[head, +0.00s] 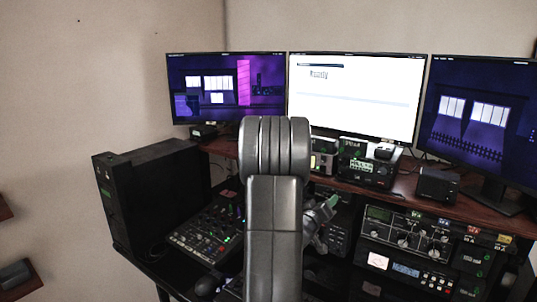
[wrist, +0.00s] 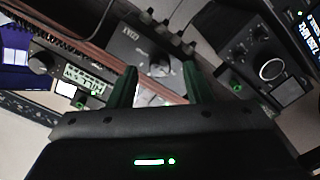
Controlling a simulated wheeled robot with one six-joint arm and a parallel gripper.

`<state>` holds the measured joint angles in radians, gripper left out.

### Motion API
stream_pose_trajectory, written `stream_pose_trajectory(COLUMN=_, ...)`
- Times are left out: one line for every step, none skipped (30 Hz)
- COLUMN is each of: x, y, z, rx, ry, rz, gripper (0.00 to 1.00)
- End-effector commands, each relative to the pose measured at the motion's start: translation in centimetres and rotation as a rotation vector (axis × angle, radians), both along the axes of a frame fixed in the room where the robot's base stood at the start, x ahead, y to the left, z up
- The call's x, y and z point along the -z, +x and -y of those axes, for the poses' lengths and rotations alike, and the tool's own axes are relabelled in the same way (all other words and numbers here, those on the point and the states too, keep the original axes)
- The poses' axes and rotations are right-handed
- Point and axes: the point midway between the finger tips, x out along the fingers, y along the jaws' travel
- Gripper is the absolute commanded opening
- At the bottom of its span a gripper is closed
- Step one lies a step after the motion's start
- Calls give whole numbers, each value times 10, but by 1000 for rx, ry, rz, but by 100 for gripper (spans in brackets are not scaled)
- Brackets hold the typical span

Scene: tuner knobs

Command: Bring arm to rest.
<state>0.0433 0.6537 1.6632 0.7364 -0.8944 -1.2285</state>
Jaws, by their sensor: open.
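My arm rises through the middle of the head view and covers part of the desk. My gripper (head: 322,213) shows partly to the right of the arm, in front of the radio equipment. In the wrist view my gripper (wrist: 163,88) has two green-edged fingers standing apart, with nothing held between them. Beyond the fingers is a dark grey box with a round knob (wrist: 158,62). I cannot tell whether the fingertips touch it.
Three monitors stand at the back, the middle one (head: 350,95) bright white. A black case (head: 155,195) and a mixer (head: 205,235) are at left. A rack of tuner units with knobs (head: 420,240) is at right. The wall side at far left is open.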

Motion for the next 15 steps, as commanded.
stream_pose_trajectory(x=-1, y=9, z=7, rx=2, ry=0, rz=0, gripper=45)
stream_pose_trajectory(x=-2, y=14, z=10, rx=2, ry=-1, rz=1, gripper=45)
stream_pose_trajectory(x=1, y=17, z=12, rx=1, ry=14, rz=10, gripper=45)
stream_pose_trajectory(x=3, y=16, z=11, rx=0, ry=41, rz=30, gripper=45)
stream_pose_trajectory(x=3, y=15, z=11, rx=0, ry=66, rz=49, gripper=45)
stream_pose_trajectory(x=4, y=15, z=10, rx=0, ry=100, rz=71, gripper=45)
stream_pose_trajectory(x=4, y=15, z=10, rx=0, ry=125, rz=88, gripper=45)
stream_pose_trajectory(x=4, y=15, z=10, rx=0, ry=152, rz=105, gripper=45)
stream_pose_trajectory(x=4, y=15, z=10, rx=-1, ry=185, rz=128, gripper=45)
stream_pose_trajectory(x=4, y=15, z=10, rx=-1, ry=210, rz=146, gripper=45)
stream_pose_trajectory(x=4, y=15, z=10, rx=0, ry=236, rz=164, gripper=45)
stream_pose_trajectory(x=5, y=15, z=10, rx=0, ry=271, rz=187, gripper=45)
stream_pose_trajectory(x=5, y=15, z=10, rx=0, ry=298, rz=204, gripper=45)
stream_pose_trajectory(x=5, y=15, z=10, rx=0, ry=324, rz=222, gripper=45)
stream_pose_trajectory(x=5, y=15, z=10, rx=-1, ry=356, rz=244, gripper=45)
